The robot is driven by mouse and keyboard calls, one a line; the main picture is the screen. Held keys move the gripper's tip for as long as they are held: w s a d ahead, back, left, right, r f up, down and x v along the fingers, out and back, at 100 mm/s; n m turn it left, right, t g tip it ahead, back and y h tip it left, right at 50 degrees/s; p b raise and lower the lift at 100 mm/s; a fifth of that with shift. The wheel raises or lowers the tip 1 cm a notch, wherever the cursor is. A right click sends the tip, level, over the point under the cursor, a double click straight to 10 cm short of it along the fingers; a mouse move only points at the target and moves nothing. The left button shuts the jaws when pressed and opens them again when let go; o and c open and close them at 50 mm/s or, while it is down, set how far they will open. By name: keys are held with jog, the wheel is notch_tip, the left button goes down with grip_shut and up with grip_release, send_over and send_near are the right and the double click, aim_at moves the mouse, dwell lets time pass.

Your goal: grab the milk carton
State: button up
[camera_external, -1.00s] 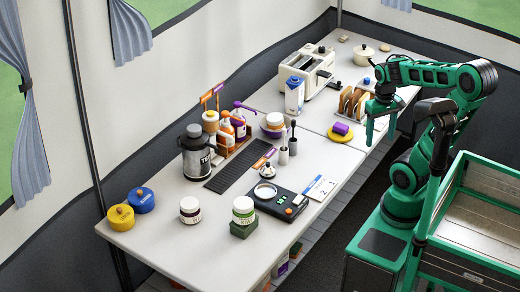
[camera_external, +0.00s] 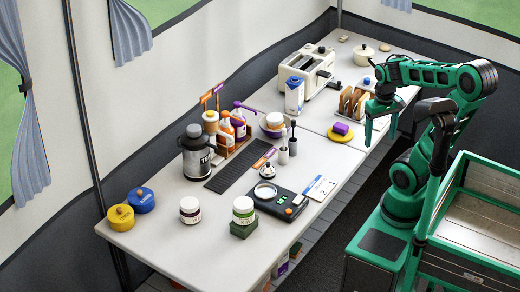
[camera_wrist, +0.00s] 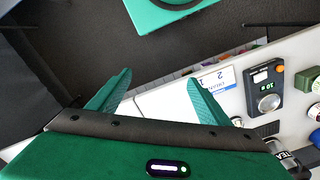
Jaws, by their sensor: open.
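The milk carton (camera_external: 294,95) is white and blue with a blue cap. It stands upright on the table in front of the toaster in the external view. My gripper (camera_external: 381,127) hangs fingers down by the table's front edge, to the right of the carton and well apart from it. In the wrist view my gripper (camera_wrist: 155,95) has its two green fingers spread with nothing between them. The carton does not show in the wrist view.
The toaster (camera_external: 308,70) is behind the carton. A kitchen scale (camera_external: 278,200) is nearer the front; bare table lies left of the yellow plate.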

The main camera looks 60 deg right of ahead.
notch_tip(320, 180, up, 5)
jog(key=m+h, duration=0.1)
jog(key=m, duration=0.6)
send_over(295, 78)
jog(key=s+a, duration=0.6)
jog(key=s, duration=0.6)
jog(key=w+d+f+m, duration=0.1)
jog(key=w+d+f, duration=0.1)
jog(key=w, duration=0.2)
jog(key=w+d+f+m, duration=0.1)
jog(key=w+f, duration=0.1)
jog(key=w, duration=0.1)
jog(key=w+d+f+m, duration=0.1)
jog(key=w+d+f, duration=0.1)
jog(key=w+f, duration=0.1)
jog(key=shift+w+d+f+y, duration=0.1)
jog(key=shift+w+d+y, duration=0.1)
jog(key=shift+w, duration=0.25)
jog(key=shift+w+d+y, duration=0.15)
jog(key=shift+w+y, duration=0.05)
jog(key=shift+w, duration=0.2)
jog(key=shift+w+d+f, duration=0.2)
jog(key=shift+w+f, duration=0.05)
jog(key=shift+f, duration=0.25)
notch_tip(295, 78, down, 10)
jog(key=shift+d+f, duration=0.1)
jog(key=shift+f, duration=0.05)
jog(key=c, duration=1.2)
